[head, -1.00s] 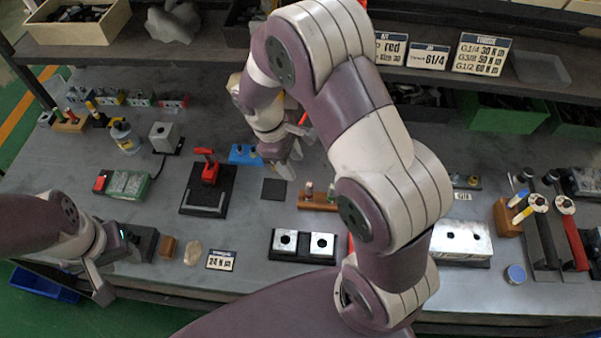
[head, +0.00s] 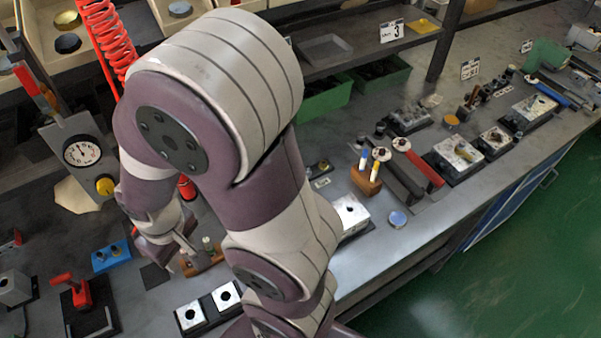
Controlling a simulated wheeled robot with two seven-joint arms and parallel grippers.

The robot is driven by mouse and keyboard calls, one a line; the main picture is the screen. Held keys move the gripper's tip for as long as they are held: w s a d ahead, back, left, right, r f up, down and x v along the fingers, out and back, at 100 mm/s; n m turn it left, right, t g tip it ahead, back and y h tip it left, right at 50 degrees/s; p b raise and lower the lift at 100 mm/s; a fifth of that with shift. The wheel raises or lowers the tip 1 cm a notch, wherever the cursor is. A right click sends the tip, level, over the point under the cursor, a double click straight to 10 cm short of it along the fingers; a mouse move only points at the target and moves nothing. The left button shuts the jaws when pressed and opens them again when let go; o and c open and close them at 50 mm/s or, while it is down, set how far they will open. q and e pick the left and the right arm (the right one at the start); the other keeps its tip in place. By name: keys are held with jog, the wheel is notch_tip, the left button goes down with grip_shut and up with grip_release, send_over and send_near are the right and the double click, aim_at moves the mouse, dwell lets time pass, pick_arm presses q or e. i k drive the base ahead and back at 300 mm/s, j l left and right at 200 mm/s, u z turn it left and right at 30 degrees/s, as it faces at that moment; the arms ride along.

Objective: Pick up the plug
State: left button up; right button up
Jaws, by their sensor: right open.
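A small pale plug-like piece (head: 207,243) stands upright in a brown wooden holder (head: 207,264) at the lower left of the head view. I cannot tell for sure that it is the plug. My right gripper (head: 184,246) is open, pointing down just left of this piece and over the holder's left end. No object shows between its fingers. My own right arm hides the area right of the holder. A blue block (head: 111,257) with small dark-topped pieces lies left of the gripper. My left gripper is out of view.
A double valve block (head: 208,308) sits in front of the holder. A red-handled valve (head: 82,293) stands at left. A pressure gauge (head: 82,151) and red coiled hose (head: 105,45) are behind. Bare table shows around a dark square pad (head: 154,276).

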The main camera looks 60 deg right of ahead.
aim_at(323, 164)
jog(key=z, duration=2.35)
jog(key=k+j+u, duration=0.2)
jog(key=u, duration=0.2)
jog(key=k+j+u, duration=0.25)
jog(key=u, duration=0.2)
